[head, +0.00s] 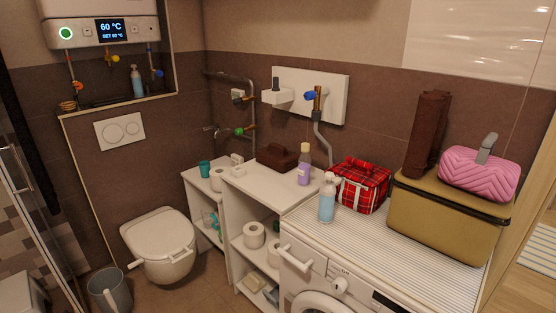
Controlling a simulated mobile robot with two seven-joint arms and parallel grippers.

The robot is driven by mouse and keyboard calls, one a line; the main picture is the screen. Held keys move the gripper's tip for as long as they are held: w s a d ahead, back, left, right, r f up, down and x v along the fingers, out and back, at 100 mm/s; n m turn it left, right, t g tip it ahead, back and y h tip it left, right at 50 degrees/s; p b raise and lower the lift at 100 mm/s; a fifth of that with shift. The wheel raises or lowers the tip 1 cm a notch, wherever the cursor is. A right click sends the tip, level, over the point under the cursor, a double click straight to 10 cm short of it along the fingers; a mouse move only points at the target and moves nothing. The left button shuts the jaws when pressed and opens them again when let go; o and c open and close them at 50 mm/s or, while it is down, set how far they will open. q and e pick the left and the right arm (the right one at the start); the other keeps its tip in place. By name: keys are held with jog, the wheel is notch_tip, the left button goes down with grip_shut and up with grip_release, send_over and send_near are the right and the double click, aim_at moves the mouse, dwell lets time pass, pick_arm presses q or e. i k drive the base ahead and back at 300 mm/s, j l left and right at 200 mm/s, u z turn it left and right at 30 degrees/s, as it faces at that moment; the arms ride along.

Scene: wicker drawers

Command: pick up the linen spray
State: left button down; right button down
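A light blue bottle with a white spray top (327,202) stands upright on the striped top of the washing machine (375,243), near its left edge. A similar bluish spray bottle (137,83) stands in the niche under the water heater at upper left. A purple bottle with a pale cap (304,167) stands on the white shelf unit. No label can be read, so I cannot tell by text which one is the linen spray. Neither of my grippers is in view.
A red plaid bag (361,185) sits just right of the bottle on the washer. An olive box (445,220) carries a pink quilted bag (478,175) and a brown roll (427,135). A brown box (277,157) is on the shelf unit (262,187). The washer's front top is clear.

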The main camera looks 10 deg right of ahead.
aim_at(328, 191)
jog(key=i+j+z, duration=0.1)
jog(key=z, duration=0.5)
jog(key=i+j+z, duration=0.25)
jog(key=j, duration=0.15)
jog(key=j+z, duration=0.25)
jog(key=j, duration=0.15)
jog(key=i+j, duration=0.15)
jog(key=j, duration=0.25)
jog(key=i+j+z, duration=0.1)
jog(key=j, duration=0.3)
jog(key=i+j, duration=0.15)
jog(key=j, duration=0.3)
jog(key=i+j+z, duration=0.15)
jog(key=j, duration=0.25)
